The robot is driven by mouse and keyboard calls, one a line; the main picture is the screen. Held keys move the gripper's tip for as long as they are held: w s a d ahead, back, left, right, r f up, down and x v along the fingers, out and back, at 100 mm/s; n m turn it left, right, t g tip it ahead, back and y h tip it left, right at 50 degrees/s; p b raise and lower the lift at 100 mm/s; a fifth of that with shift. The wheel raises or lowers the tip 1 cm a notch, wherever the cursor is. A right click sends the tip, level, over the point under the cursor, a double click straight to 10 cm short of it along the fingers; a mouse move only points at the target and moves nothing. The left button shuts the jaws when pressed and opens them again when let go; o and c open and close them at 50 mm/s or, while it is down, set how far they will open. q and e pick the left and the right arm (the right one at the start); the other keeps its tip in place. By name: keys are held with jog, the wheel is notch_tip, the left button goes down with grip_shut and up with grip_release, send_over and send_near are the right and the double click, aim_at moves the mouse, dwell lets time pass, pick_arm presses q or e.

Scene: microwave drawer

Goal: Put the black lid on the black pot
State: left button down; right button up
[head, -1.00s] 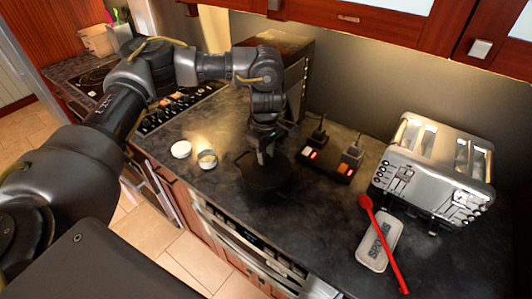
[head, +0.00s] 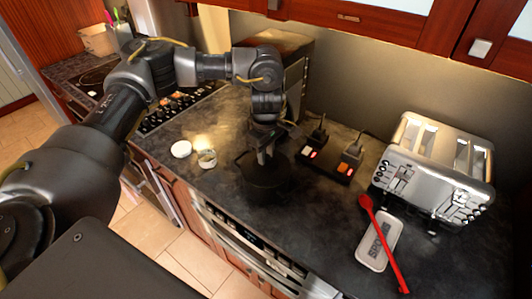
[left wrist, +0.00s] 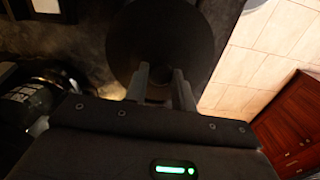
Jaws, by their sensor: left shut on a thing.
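My left gripper (head: 264,158) points down over the counter. It is shut on the black lid, whose round dark disc (left wrist: 165,38) fills the top middle of the left wrist view, with the fingers (left wrist: 160,90) at its knob. In the head view the black pot (head: 262,188) stands on the dark counter directly below the gripper. Lid and pot are both very dark there, so I cannot tell whether the lid touches the rim or is slightly above it. My right gripper is out of view.
A black device with lit switches (head: 328,163) is to the right. Farther right are a silver toaster (head: 435,170), a red spoon (head: 385,245) and a grey spoon rest (head: 374,246).

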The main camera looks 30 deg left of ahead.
pick_arm(q)
jog(key=shift+f+b, duration=0.3)
jog(key=shift+f, duration=0.1)
dwell(0.9)
jog(key=c, duration=0.6)
grip_release()
jog(key=shift+r+p, duration=3.05)
jog(key=shift+r, duration=0.5)
